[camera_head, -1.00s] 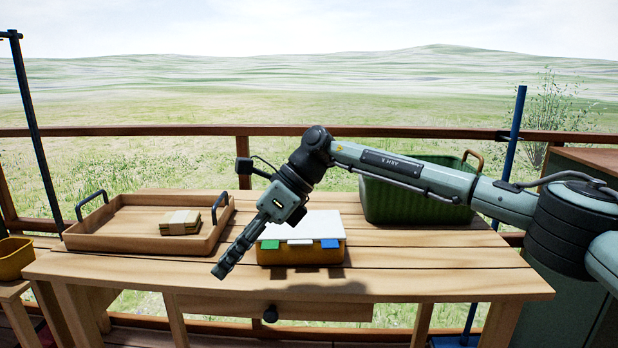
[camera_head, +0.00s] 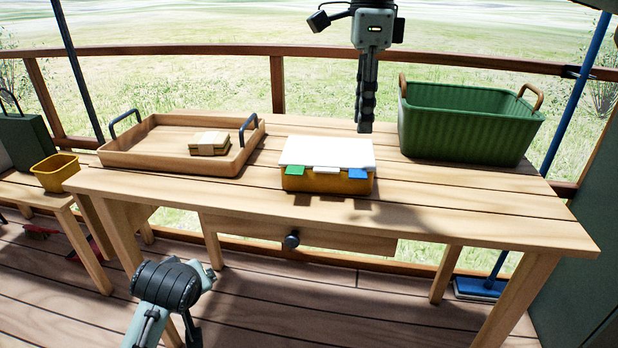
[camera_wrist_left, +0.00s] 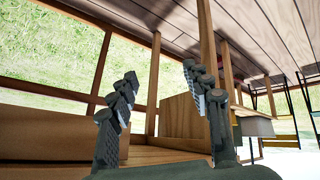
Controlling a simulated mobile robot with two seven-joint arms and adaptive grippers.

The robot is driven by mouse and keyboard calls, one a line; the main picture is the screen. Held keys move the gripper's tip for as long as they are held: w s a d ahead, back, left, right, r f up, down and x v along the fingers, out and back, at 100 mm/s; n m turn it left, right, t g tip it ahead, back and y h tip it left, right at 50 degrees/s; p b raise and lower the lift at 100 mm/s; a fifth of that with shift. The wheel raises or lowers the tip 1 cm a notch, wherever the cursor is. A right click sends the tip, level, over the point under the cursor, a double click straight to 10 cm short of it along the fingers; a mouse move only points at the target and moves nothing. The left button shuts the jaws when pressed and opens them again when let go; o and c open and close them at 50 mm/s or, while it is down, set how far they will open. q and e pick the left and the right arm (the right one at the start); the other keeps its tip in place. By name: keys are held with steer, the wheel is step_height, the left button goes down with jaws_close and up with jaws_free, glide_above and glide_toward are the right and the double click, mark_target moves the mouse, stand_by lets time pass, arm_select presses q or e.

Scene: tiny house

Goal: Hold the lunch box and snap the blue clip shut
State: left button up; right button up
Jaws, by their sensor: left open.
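The lunch box (camera_head: 328,183) has an orange-yellow body and a white lid (camera_head: 327,152). It stands near the middle of the wooden table. Along its front are a green clip (camera_head: 295,170), a white clip (camera_head: 325,171) and the blue clip (camera_head: 357,173) at the right. How far the blue clip is pressed in cannot be told. My right gripper (camera_head: 365,127) points down, above and behind the box's right side, apart from it. Whether its fingers are open is unclear. My left gripper (camera_wrist_left: 158,75) is open and empty in the left wrist view; my left arm shows low in front of the table.
A wooden tray (camera_head: 130,158) with dark handles holds a tan bundle (camera_head: 209,143) left of the box. A green basket (camera_head: 470,125) stands at the right. A yellow bin (camera_head: 55,171) is on a side bench. The table (camera_head: 450,215) is bare in front of the box.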

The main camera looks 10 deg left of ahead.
arm_select(q)
steer(key=w+r+n+t+y, duration=0.15)
steer(key=w+r+n, duration=0.3)
steer(key=r, duration=0.45)
steer(key=w+r+n+t+y, duration=0.1)
steer(key=w+r+n+t, duration=0.15)
steer(key=r+n, duration=0.5)
steer(key=m+t+y, duration=0.2)
steer(key=m, duration=0.1)
glide_toward(289, 168)
steer(key=w+a, duration=0.1)
steer(key=shift+x, duration=4.05)
steer(key=shift+d+f, duration=0.15)
steer(key=shift+f, duration=0.05)
